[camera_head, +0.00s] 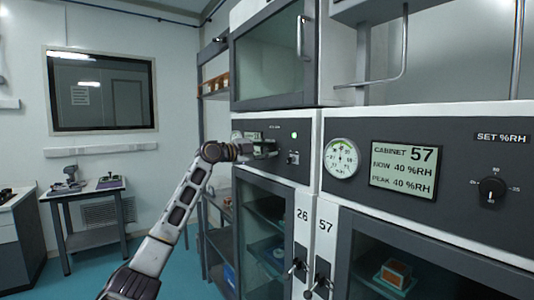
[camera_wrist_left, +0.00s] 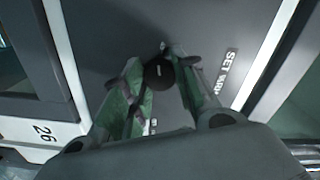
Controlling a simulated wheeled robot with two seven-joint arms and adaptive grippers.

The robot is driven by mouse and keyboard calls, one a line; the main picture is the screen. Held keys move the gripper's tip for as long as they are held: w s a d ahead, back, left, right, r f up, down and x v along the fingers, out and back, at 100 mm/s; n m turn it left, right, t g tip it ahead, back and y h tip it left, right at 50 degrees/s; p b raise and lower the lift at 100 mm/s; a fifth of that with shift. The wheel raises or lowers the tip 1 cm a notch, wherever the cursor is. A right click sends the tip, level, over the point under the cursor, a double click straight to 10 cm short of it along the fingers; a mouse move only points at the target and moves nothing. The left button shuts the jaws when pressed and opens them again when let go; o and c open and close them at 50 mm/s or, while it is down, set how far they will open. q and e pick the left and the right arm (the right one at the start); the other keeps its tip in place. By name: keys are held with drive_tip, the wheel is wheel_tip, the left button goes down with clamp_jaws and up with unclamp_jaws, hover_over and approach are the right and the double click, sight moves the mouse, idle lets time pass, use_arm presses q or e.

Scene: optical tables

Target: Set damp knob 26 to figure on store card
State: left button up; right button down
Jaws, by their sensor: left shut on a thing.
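The damp knob of cabinet 26 (camera_wrist_left: 158,73) is a round black knob with a light mark, on a dark panel with a "SET %RH" label (camera_wrist_left: 224,75). My left gripper (camera_wrist_left: 160,82) has its fingers on both sides of the knob and is shut on it. In the head view, my left gripper (camera_head: 268,150) is at the panel of cabinet 26 (camera_head: 310,130) and hides the knob there. The panel's display (camera_head: 248,135) is partly covered and too small to read. I cannot make out a store card. My right gripper is not in view.
Cabinet 57 is beside it on the right, with a gauge (camera_head: 341,158), a display (camera_head: 403,169) reading NOW 40 %RH and its own black knob (camera_head: 491,191). Door handles (camera_head: 297,266) stick out below. A side table (camera_head: 85,192) stands at the left, with open floor between.

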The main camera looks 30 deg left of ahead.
use_arm(q)
drive_tip(key=shift+f+m, duration=0.1)
drive_tip(key=shift+m, duration=1)
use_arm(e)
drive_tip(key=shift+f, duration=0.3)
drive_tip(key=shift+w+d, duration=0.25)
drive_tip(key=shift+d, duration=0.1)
use_arm(q)
drive_tip(key=o, duration=1)
drive_tip(key=shift+v, duration=6)
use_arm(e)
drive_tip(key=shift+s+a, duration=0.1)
